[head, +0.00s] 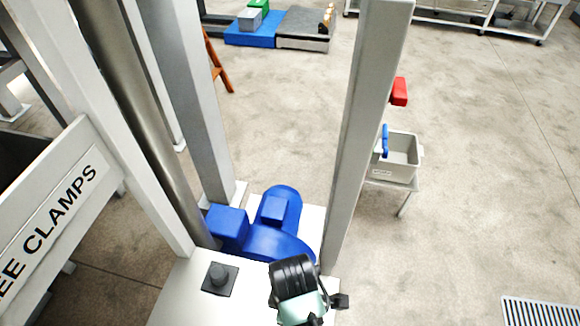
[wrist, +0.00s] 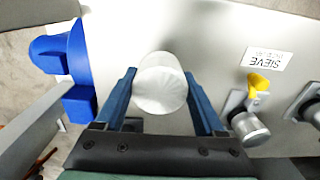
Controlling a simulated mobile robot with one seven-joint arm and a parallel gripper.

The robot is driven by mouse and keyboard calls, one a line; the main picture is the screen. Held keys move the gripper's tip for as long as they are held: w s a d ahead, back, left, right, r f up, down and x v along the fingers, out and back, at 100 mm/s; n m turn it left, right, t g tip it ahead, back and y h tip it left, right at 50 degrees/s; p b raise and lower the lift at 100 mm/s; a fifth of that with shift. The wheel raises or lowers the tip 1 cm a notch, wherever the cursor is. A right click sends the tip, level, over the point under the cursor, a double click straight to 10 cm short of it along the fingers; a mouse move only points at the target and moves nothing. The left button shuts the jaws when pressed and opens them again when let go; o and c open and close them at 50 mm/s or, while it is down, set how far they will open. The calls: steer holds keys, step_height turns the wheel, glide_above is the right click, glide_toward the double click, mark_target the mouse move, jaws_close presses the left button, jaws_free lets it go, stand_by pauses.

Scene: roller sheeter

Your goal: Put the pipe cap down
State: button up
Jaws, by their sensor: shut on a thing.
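The pipe cap (wrist: 160,92) is a pale, whitish round piece in the wrist view. My gripper (wrist: 159,74) has its two blue fingers on either side of it, shut on it. Below the cap lies a pale grey panel (wrist: 215,30); whether the cap touches it I cannot tell. In the head view my arm's dark end is at the bottom middle, over the white surface (head: 180,305). The cap and the fingers cannot be made out there.
A yellow-handled fitting (wrist: 258,82) with a metal end stands right of my gripper, near a SIEVE label (wrist: 268,57). A blue motor-like housing (head: 275,225) stands behind my arm, beside grey uprights (head: 365,120). A grey bin (head: 400,155) is at right. Open floor lies beyond.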

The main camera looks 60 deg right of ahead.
step_height(320, 180, down, 7)
steer(key=shift+r, duration=0.2)
steer(key=shift+f, duration=0.1)
steer(key=shift+f, duration=0.1)
steer(key=o, duration=1.4)
steer(key=shift+c, duration=0.2)
